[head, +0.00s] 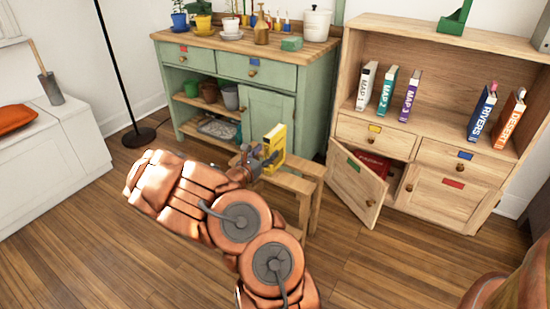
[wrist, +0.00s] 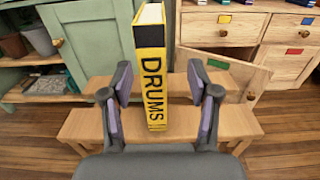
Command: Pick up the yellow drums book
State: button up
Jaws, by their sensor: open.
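The yellow drums book (wrist: 151,75) stands upright on a wooden step stool (wrist: 85,125), its spine with the word DRUMS facing the wrist camera. In the head view the book (head: 275,145) shows as a yellow block on the stool (head: 300,185). My gripper (wrist: 160,85) is open, with one finger on the left of the spine and one on the right. The book appears between the fingers, nearer the left one, with a wider gap on the right. I cannot tell whether the fingertips reach past the spine. In the head view my gripper (head: 257,163) is beside the book, partly hidden by my arm.
A green cabinet (head: 310,95) with pots stands behind the stool. A wooden bookcase (head: 435,45) at right holds several upright books. Its lower left door (head: 357,187) hangs open close to the stool. A white bench (head: 50,165) is at left; open floor lies in front.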

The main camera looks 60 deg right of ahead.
aim_at(275, 147)
jog(key=shift+d+f+b, duration=1.2)
jog(key=shift+d+f, duration=0.05)
jog(key=shift+f, duration=0.1)
jog(key=d+b, duration=0.1)
jog(key=d, duration=0.1)
jog(key=w+d+b, duration=0.1)
jog(key=d, duration=0.1)
jog(key=shift+d+f, duration=0.2)
jog(key=shift+d, duration=0.05)
jog(key=shift+w+d+r, duration=0.1)
jog(key=shift+d+r, duration=0.05)
jog(key=shift+d, duration=0.25)
grip_shut()
